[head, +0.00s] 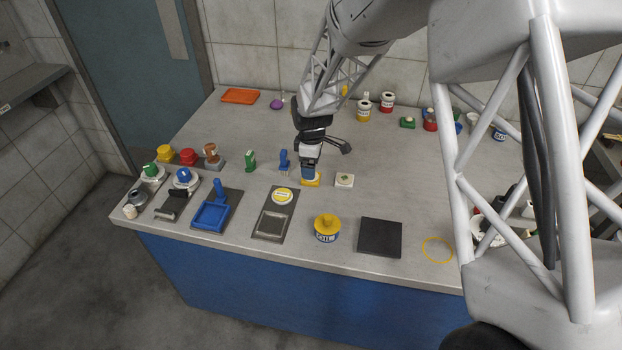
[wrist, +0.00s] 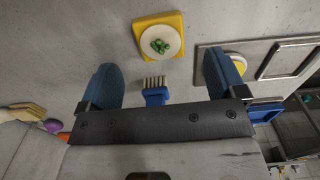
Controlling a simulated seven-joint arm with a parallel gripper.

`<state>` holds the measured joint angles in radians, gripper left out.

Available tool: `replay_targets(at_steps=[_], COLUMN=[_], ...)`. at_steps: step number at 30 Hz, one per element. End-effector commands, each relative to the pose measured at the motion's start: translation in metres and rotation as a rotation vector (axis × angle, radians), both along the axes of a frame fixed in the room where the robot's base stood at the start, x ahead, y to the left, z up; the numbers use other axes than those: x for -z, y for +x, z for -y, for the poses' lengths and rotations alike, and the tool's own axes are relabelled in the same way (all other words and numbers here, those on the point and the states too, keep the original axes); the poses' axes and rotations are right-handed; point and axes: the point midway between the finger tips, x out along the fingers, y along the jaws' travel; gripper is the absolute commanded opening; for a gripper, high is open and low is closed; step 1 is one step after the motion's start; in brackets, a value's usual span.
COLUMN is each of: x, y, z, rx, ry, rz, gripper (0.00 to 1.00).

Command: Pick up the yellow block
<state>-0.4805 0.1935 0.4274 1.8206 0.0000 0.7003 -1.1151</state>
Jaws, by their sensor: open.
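The yellow block (wrist: 177,22) is a flat square with rounded corners. It carries a white round piece with green bits on top and lies on the grey counter, ahead of my fingertips in the wrist view. In the head view the yellow block (head: 312,183) is partly hidden by my gripper (head: 309,172). My gripper (wrist: 162,75) is open, its two blue fingers apart with nothing held between them. I cannot tell the exact height of the fingertips over the block.
In front are a grey plate (head: 270,222), a yellow-topped jar (head: 326,228) and a dark square (head: 380,237).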

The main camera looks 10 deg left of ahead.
Motion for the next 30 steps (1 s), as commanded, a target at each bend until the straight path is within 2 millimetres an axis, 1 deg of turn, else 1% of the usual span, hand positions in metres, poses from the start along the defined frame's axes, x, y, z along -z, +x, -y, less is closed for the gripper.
replay_targets(at_steps=[5,8,21,24,30], x=[0.001,0.004,0.048,0.051,0.052], y=[0.0,0.0,-0.001,0.0,0.0], z=[0.0,0.0,-0.001,-0.001,-0.001], rx=[0.0,0.0,0.0,0.0,0.0], ry=[0.0,0.0,0.0,0.0,0.0], rz=[0.0,0.0,-0.001,0.0,0.001], gripper=[0.89,0.89,0.89,0.89,0.89])
